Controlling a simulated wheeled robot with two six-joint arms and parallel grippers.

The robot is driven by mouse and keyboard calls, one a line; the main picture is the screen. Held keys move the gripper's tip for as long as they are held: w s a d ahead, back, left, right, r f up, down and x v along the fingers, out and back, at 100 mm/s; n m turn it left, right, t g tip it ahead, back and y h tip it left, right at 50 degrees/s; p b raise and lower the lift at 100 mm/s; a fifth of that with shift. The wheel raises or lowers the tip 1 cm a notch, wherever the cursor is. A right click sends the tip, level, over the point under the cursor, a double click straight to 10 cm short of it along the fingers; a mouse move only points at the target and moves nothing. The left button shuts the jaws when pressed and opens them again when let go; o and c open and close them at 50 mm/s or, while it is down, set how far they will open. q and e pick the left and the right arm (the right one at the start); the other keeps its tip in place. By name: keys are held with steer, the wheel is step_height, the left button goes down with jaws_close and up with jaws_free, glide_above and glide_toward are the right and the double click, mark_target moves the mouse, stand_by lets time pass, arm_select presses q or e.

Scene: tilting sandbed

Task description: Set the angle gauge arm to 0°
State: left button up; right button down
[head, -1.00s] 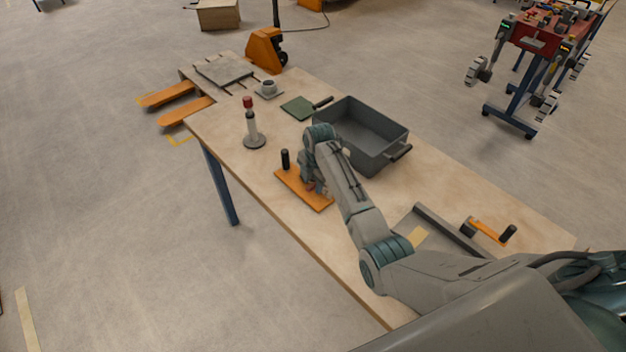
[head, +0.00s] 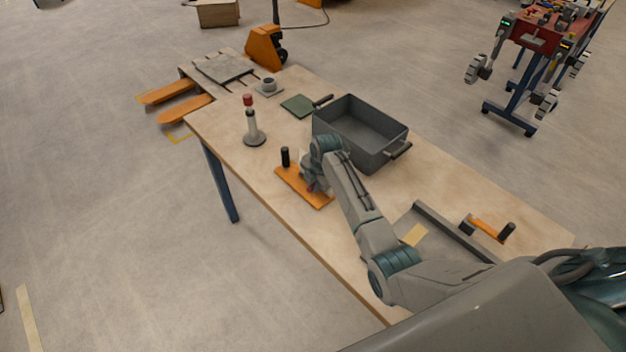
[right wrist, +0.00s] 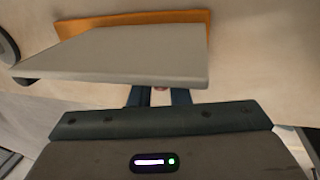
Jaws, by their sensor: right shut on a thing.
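The gauge stands on an orange base plate (head: 290,181) near the table's front edge, with a black upright knob (head: 285,156) at its far end. My right gripper (head: 312,187) is down at this plate, and a small red part shows beside it. A pale grey panel (right wrist: 125,58) stands just beyond the fingers and hides part of the orange plate (right wrist: 140,20). The scale reading is not legible. My left gripper is out of view.
A dark grey bin (head: 372,150) stands right behind my right gripper. A red-topped post (head: 251,125) stands to the left. A grey channel (head: 450,228) and an orange crank (head: 489,229) lie to the right.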

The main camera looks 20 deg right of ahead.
steer(key=shift+s+d+f+t+y+b, duration=0.15)
steer(key=shift+s+f+t+b, duration=0.1)
steer(key=shift+f+t, duration=0.25)
steer(key=shift+s+d+f+t+y+b, duration=0.15)
steer(key=shift+s+f+t+b, duration=0.1)
steer(key=shift+f+t, duration=0.25)
steer(key=shift+s+f+t+b, duration=0.15)
steer(key=shift+f+t+b, duration=0.15)
steer(key=shift+f+b, duration=0.1)
steer(key=shift+a+r, duration=0.1)
steer(key=c, duration=1.3)
jaws_free()
steer(key=shift+c, duration=0.2)
steer(key=b+v, duration=0.2)
steer(key=v, duration=0.8)
steer(key=shift+s+d+r+b, duration=0.15)
steer(key=shift+d+r+b, duration=0.1)
steer(key=shift+r+b, duration=0.05)
